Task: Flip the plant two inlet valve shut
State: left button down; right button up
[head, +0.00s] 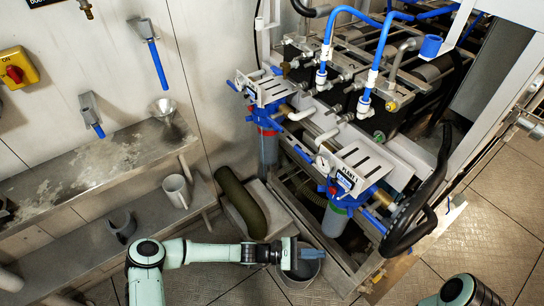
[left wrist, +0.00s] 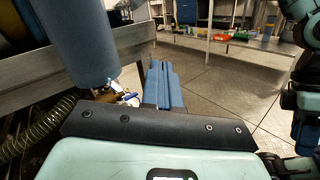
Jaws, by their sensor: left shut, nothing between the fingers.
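Two filter units with blue heads stand at the watermaker frame. The nearer unit (head: 343,187) has a label that seems to read PLANT 1; the farther unit (head: 265,100) has a label too small to read. A blue lever (head: 374,221) shows beside the near unit, and a small blue handle (head: 232,86) is left of the far one. I cannot tell which is the plant two inlet valve.
A black hose (head: 430,185) loops right of the near unit. Open tiled floor (head: 500,220) lies at the right.

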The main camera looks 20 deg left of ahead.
pick_arm(q)
jog(key=w+a+r+n+t, duration=0.3)
jog(key=w+a+r+t, duration=0.1)
jog(key=a, duration=0.4)
jog(key=w+a+r+n+t+y, duration=0.1)
jog(key=w+a+r+n+t, duration=0.3)
jog(key=a+t, duration=0.3)
jog(key=w+a+r+n+t+y, duration=0.1)
jog(key=w+a+r+n+t, duration=0.3)
jog(key=a+r+t, duration=0.2)
jog(key=a, duration=0.2)
jog(key=shift+w+a+r, duration=0.25)
jog(key=shift+a+r, duration=0.05)
jog(key=shift+r, duration=0.05)
jog(key=s+a+r+p+x, duration=0.1)
jog(key=r+x, duration=0.1)
jog(key=x, duration=1.1)
jog(key=shift+s+p, duration=0.35)
jog(key=shift+a, duration=0.1)
